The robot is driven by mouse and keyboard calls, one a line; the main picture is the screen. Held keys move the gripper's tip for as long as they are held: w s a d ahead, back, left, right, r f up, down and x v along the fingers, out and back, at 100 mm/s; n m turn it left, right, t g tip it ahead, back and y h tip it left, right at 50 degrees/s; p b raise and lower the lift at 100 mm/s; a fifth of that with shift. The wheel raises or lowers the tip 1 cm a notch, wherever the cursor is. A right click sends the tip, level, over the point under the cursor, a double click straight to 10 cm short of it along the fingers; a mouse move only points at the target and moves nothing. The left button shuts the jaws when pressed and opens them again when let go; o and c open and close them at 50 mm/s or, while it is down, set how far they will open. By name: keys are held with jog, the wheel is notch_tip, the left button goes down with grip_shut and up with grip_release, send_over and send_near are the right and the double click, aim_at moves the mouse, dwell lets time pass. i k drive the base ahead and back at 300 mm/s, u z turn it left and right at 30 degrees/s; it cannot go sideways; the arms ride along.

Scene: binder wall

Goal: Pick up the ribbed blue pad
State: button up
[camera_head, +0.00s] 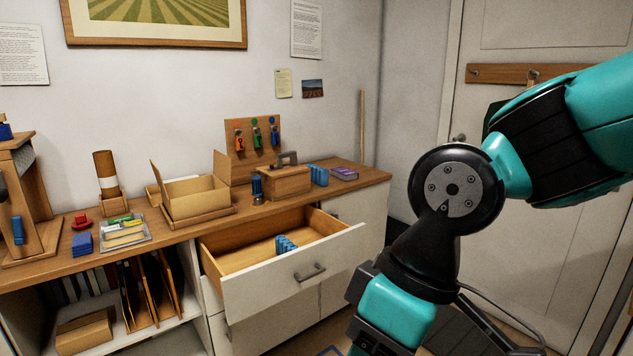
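Several blue things could be the ribbed blue pad, and I cannot tell which one it is. A ribbed blue piece (285,244) lies inside the open drawer (333,247). Another ribbed blue piece (319,175) stands on the counter beside a wooden box with a handle (283,183). A flat, layered blue block (82,243) lies at the counter's left. A small blue piece (18,230) is on the wooden stand (30,200). My arm fills the right side, apart from all of these. My gripper's fingers are not visible.
An open cardboard box (196,197) stands mid-counter, near a wooden board (238,160) with coloured hanging items. A red object (81,222) and a clear tray (124,238) are at the left. The pulled-out drawer juts forward. A door (560,250) is at the right.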

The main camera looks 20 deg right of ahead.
aim_at(319, 175)
jog(key=z, duration=1.2)
jog(key=i, duration=2.15)
jog(key=u, duration=0.55)
jog(key=i, duration=0.6)
jog(key=u, duration=1.15)
jog(key=i, duration=0.6)
jog(key=u, duration=0.55)
